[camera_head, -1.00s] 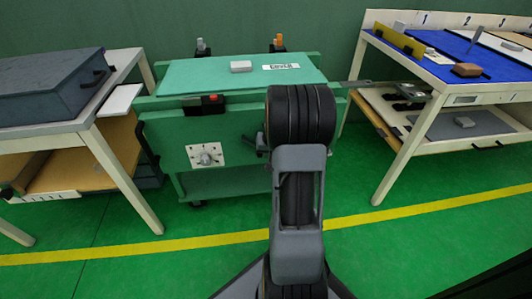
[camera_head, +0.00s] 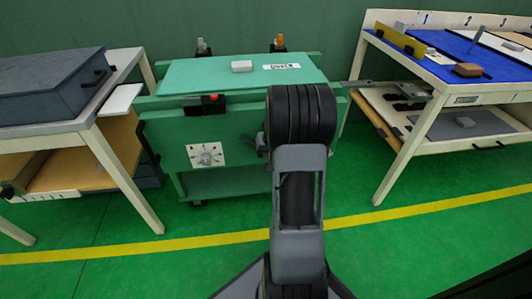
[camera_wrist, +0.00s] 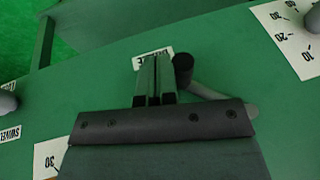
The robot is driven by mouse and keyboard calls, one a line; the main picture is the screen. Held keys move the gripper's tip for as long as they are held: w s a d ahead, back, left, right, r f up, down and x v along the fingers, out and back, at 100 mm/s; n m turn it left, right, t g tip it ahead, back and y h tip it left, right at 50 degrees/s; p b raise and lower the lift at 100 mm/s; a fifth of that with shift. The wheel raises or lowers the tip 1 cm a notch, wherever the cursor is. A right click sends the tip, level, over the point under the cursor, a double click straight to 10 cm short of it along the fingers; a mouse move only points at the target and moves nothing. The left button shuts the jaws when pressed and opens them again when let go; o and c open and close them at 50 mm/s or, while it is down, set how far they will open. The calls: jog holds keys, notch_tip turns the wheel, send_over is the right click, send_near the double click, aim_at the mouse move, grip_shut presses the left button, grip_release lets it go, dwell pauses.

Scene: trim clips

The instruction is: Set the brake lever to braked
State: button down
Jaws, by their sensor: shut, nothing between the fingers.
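The brake lever shows in the wrist view as a pale grey rod (camera_wrist: 206,91) with a black knob (camera_wrist: 183,66) on a green panel (camera_wrist: 225,65). A white label (camera_wrist: 150,55), partly covered by the fingers, lies just beyond. My gripper (camera_wrist: 155,62) is shut and empty, its fingers just left of the knob. I cannot tell whether the finger touches the knob. In the head view the green cart (camera_head: 165,140) stands ahead; my arm hides the lever and gripper there.
The wrist view shows numbered dial plates at upper right (camera_wrist: 295,30) and lower left, and another label (camera_wrist: 10,135) at the left. In the head view a table with a grey case (camera_head: 50,85) stands left, and a workbench with a blue mat (camera_head: 440,60) stands right.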

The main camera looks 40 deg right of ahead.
jog(key=shift+r, duration=0.2)
dwell(0.4)
jog(key=shift+r+p, duration=0.6)
jog(key=shift+r, duration=0.05)
jog(key=shift+d, duration=0.1)
jog(key=s+d+r+p, duration=0.4)
jog(key=s+d+r, duration=0.3)
jog(key=s+r, duration=0.1)
jog(key=shift+d+r, duration=0.15)
jog(key=shift+d, duration=0.1)
jog(key=shift+r, duration=0.1)
dwell(0.5)
jog(key=w+a+r+n+p, duration=0.2)
jog(key=a+r+p, duration=0.75)
jog(key=r, duration=0.35)
jog(key=s+a+r+n+p, duration=0.2)
jog(key=s+a+r+p, duration=0.2)
jog(key=a+r+p, duration=0.6)
jog(key=s+a+r+n+p, duration=0.2)
jog(key=s+a+r+p, duration=0.2)
jog(key=a+r+p, duration=0.7)
notch_tip(320, 180, up, 5)
jog(key=shift+s+a+f, duration=0.1)
jog(key=shift+s+a, duration=0.3)
jog(key=shift+a, duration=0.75)
